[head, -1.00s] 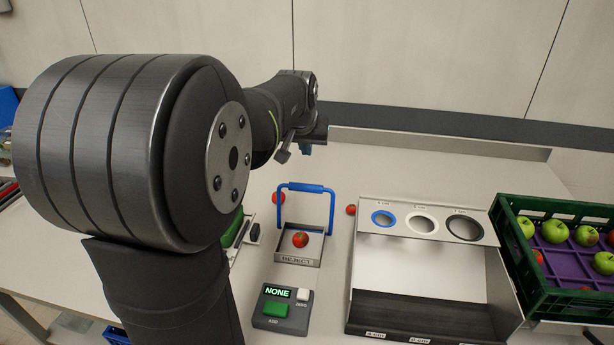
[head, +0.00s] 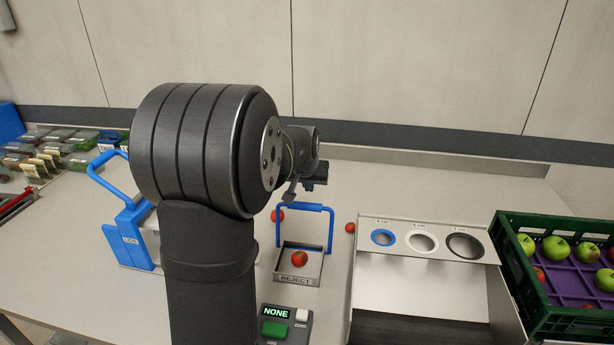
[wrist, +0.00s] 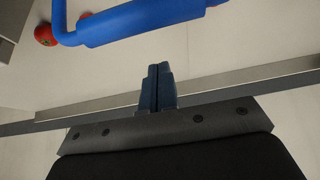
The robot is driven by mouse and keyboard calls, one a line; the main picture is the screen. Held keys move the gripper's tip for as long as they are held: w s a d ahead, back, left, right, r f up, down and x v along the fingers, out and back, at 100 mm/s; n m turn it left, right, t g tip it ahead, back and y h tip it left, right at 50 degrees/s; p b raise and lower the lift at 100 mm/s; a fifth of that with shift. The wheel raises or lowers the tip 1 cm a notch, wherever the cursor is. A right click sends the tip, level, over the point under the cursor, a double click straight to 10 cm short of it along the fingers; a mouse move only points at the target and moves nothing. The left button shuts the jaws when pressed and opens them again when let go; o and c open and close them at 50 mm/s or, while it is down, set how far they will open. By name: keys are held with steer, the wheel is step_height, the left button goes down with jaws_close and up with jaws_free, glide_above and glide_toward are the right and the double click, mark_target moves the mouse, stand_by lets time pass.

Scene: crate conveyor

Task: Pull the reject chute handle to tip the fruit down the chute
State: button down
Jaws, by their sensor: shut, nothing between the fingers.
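The reject tray (head: 283,275), labelled REJECT, stands on the table in the middle of the head view. A red fruit (head: 299,259) lies in it. The blue handle (head: 304,207) rises as an upright loop at the tray's far side; its bar also crosses the top of the wrist view (wrist: 140,22). My gripper (head: 311,185) is just behind and above the handle in the head view, partly hidden by my arm. In the wrist view its blue fingers (wrist: 157,72) are together and empty, with a gap in the picture between their tips and the handle.
Two red fruits lie on the table beside the handle, left (head: 278,215) and right (head: 350,227). A sizing stand (head: 400,255) with three rings and a green crate (head: 540,290) of apples are at right. A button box (head: 287,322) is in front; another blue-handled unit (head: 130,240) is left.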

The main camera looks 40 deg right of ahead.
steer(key=shift+s+a+f, duration=0.2)
steer(key=shift+s+a, duration=1.2)
steer(key=shift+s, duration=0.05)
steer(key=shift+s+a, duration=0.1)
steer(key=shift+s+a+r, duration=0.1)
steer(key=shift+s+a, duration=0.05)
